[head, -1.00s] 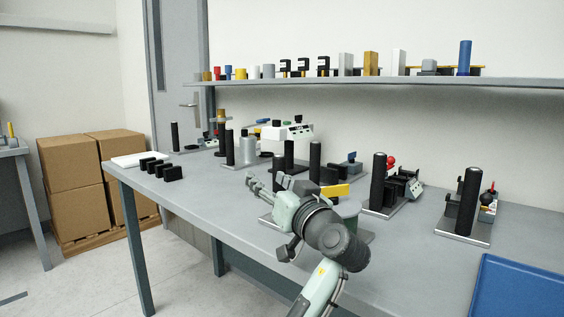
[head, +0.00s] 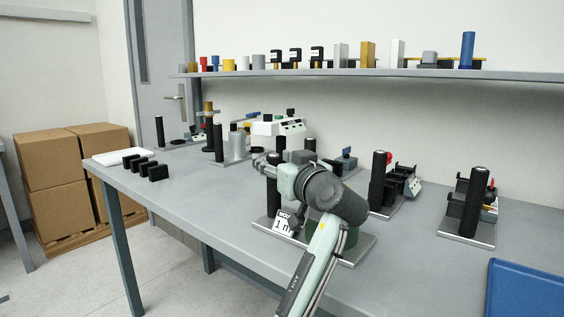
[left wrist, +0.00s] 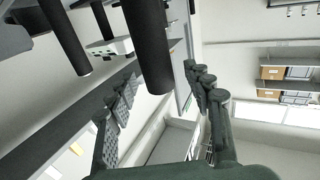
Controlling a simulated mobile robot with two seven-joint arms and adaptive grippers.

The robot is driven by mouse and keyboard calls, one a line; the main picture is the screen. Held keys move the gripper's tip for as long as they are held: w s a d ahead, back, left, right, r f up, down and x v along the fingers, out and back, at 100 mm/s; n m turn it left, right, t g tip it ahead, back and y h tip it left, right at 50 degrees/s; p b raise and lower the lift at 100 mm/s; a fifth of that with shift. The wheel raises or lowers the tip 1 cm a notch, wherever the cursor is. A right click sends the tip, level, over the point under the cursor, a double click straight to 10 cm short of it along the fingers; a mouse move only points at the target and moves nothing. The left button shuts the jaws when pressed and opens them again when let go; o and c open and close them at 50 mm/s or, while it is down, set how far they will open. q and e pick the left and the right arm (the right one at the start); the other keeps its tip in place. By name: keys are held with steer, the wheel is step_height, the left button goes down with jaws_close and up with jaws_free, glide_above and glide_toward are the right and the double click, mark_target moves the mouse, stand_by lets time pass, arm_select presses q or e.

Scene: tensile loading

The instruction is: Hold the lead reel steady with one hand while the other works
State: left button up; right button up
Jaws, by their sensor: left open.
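A green round body (head: 347,241), probably the lead reel, shows behind my left forearm in the head view. It sits on a grey base plate (head: 357,254) on the bench, and my arm hides much of it. A white label reading "1 m" (head: 284,223) and a black post (head: 272,197) stand at the plate's left side. My left gripper (head: 263,161) is above the plate near the post, fingers pointing left and away. In the left wrist view its fingers (left wrist: 160,77) are spread apart with nothing clearly held; a black post (left wrist: 146,42) shows beyond them. My right gripper is out of view.
Fixtures with black posts (head: 377,185) (head: 469,205) stand to the right on the bench. A blue tray (head: 526,288) lies at the front right. White equipment (head: 277,126), small black blocks (head: 142,165) and a white slab (head: 122,156) stand further left. A loaded shelf (head: 380,74) runs behind.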

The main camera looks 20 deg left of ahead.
arm_select(q)
steer(key=shift+w+a, duration=0.2)
steer(key=c, duration=1.1)
jaws_close()
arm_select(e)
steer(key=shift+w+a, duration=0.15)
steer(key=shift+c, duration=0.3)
